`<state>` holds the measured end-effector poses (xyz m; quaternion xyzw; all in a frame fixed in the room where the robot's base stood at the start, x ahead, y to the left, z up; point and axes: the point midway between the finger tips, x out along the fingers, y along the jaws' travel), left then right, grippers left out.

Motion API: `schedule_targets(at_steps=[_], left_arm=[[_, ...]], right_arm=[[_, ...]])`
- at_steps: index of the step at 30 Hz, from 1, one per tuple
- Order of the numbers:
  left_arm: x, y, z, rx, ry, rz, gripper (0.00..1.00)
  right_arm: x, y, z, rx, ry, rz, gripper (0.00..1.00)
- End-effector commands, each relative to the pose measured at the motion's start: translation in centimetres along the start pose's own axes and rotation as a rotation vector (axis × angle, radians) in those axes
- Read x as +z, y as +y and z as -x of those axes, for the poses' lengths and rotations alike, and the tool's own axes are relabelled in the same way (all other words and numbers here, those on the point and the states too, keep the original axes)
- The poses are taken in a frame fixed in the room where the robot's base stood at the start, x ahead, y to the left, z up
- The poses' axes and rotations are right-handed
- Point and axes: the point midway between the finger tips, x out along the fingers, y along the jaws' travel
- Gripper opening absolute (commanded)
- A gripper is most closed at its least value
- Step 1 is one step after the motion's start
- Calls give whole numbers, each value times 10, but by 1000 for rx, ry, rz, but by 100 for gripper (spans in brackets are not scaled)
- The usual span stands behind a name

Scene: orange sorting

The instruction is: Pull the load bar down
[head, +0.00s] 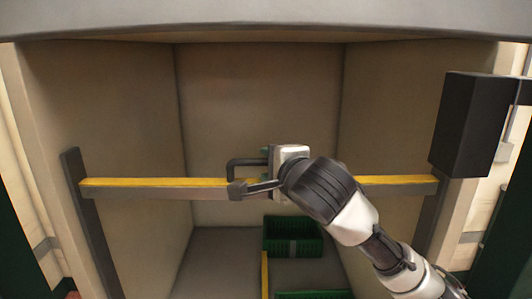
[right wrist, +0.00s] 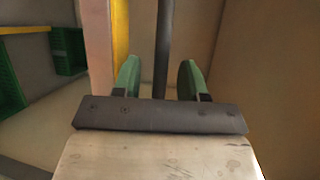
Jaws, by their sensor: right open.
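The load bar (head: 150,187), grey with a yellow top, spans the opening of the cargo space between two dark side rails. A black handle (head: 233,170) sticks out near its middle. My right gripper (head: 267,160) is at the handle, in front of the bar. In the right wrist view, the open green-padded fingers (right wrist: 160,80) stand on either side of the dark handle (right wrist: 162,45), with gaps visible to both. The bar (right wrist: 101,50) is just left of the fingers there. My right wrist hides part of the bar in the head view. My left gripper is not in view.
Green crates (head: 292,247) stand on the floor inside, below and behind the bar. A black box (head: 468,125) is mounted at the right side wall. The left part of the cargo floor (head: 215,262) is clear. A grey edge (head: 260,18) crosses the top.

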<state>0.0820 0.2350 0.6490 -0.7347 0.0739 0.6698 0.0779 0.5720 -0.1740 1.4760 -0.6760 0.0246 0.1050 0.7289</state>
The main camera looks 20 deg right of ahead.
Motion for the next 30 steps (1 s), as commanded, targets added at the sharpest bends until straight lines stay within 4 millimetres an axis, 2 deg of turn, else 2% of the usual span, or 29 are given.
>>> schedule_targets(at_steps=[1, 6, 16, 24, 25, 30], left_arm=[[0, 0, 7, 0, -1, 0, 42], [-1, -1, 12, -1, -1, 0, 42], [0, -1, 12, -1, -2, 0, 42], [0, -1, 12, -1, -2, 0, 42], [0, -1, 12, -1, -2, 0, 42], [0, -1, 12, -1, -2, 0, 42]], right_arm=[[0, -3, -7, 3, 3, 1, 42], [0, -1, -23, 1, 2, 1, 42], [0, 0, -27, -1, 1, 1, 42], [0, 0, -27, -1, 0, 1, 2], [0, 0, -27, -1, 0, 1, 0], [0, 0, -27, 0, 0, 1, 0]])
